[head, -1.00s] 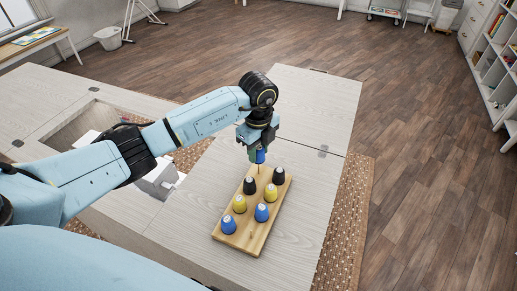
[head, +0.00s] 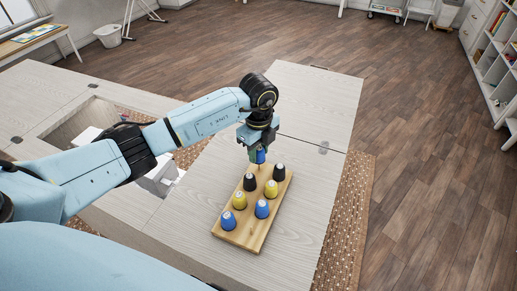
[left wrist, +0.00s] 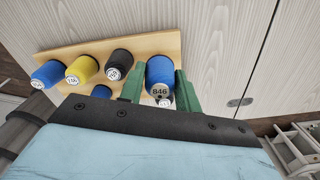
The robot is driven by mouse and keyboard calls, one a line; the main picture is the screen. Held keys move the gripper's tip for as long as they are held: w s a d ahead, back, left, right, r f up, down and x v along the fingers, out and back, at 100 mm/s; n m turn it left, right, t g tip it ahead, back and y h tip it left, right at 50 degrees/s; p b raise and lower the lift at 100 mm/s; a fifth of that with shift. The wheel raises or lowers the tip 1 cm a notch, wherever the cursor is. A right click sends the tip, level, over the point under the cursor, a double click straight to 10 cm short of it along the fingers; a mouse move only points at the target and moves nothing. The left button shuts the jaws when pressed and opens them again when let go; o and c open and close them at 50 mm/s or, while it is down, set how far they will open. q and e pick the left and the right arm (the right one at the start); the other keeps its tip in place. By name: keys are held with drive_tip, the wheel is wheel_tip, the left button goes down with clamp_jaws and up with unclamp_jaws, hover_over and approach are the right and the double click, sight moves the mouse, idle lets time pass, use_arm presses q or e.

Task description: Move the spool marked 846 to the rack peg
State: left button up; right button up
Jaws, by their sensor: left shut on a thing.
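The blue spool marked 846 (left wrist: 160,76) is held between the green fingers of my left gripper (left wrist: 159,88). In the head view, my left gripper (head: 260,152) points down over the far end of the wooden rack (head: 252,236), with the blue spool (head: 261,157) at its fingertips. A thin upright peg (head: 259,168) shows just below the spool. I cannot tell whether the spool touches the peg. The rack bears several other spools in black, yellow and blue. My right gripper is not in view.
A black spool (head: 250,183) and another black spool (head: 279,173) stand close below the held spool. The pale tabletop (head: 305,200) is clear to the right of the rack. A recess with a white machine (head: 158,180) lies left, under my arm.

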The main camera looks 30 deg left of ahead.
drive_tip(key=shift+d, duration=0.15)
use_arm(q)
drive_tip(key=shift+f, duration=0.4)
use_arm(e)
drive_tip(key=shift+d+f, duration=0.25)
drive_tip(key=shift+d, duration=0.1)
use_arm(q)
drive_tip(key=shift+f+b, duration=0.4)
drive_tip(key=shift+b, duration=0.1)
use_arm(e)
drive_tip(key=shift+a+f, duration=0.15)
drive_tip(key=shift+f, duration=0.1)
use_arm(q)
drive_tip(key=shift+f, duration=0.4)
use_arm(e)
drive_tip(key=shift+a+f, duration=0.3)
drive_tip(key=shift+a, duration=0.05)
use_arm(q)
drive_tip(key=shift+f+b, duration=0.2)
drive_tip(key=shift+b, duration=0.15)
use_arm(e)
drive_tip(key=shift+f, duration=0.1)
use_arm(q)
drive_tip(key=o, duration=0.9)
drive_tip(key=shift+o, duration=0.6)
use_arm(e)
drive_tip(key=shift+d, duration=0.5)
